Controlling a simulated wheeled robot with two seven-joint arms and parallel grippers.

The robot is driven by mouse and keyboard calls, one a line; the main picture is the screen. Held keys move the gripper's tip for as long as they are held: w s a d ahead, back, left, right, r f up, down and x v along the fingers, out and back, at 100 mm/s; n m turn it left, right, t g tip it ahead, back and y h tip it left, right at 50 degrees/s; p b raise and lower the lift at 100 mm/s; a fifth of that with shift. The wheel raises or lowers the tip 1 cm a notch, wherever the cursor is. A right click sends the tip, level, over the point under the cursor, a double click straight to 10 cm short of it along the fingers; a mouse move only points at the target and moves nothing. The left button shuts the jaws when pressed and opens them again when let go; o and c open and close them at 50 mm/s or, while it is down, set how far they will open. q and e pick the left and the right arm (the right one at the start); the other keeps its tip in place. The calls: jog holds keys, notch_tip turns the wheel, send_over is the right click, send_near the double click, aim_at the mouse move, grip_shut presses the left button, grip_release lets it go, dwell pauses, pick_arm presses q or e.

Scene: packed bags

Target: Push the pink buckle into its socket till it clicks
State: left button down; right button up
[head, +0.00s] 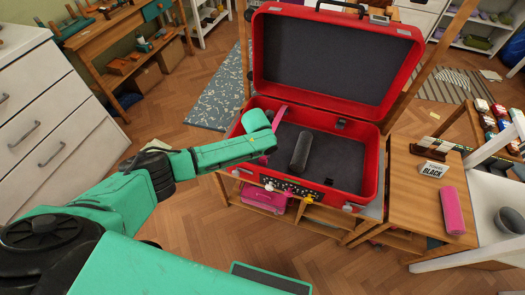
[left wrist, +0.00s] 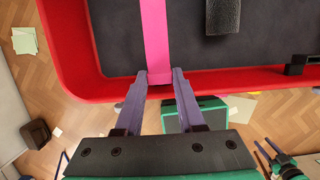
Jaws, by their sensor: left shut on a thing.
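A pink strap (left wrist: 156,35) runs over the dark lining of the open red suitcase (head: 365,160) to its near rim. It also shows in the head view (head: 279,118), partly behind my left gripper's arm. My left gripper (left wrist: 159,80) is shut on the pink strap's near end at the suitcase's near rim; the fingers hide whether a buckle sits there. A small black fitting (left wrist: 301,64) at the near rim, right of the strap, may be a socket; I cannot tell. At the left wrist view's lower right, a green and black part (left wrist: 288,168) looks like my right gripper's end, its jaws unclear.
A dark cylinder (head: 301,151) lies in the suitcase, right of the strap. The lid (head: 335,55) stands open behind. A wooden side table (head: 405,200) with a pink roll (head: 452,211) stands to the right. A pink case (head: 262,197) sits on the shelf below.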

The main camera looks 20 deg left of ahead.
pick_arm(q)
jog(key=shift+s+b+x, duration=0.15)
jog(key=shift+b+x, duration=0.3)
jog(key=shift+x, duration=0.15)
jog(key=shift+s+b+x, duration=0.15)
jog(key=shift+b+x, duration=0.3)
jog(key=shift+x, duration=0.15)
jog(key=shift+c, duration=2.2)
grip_release()
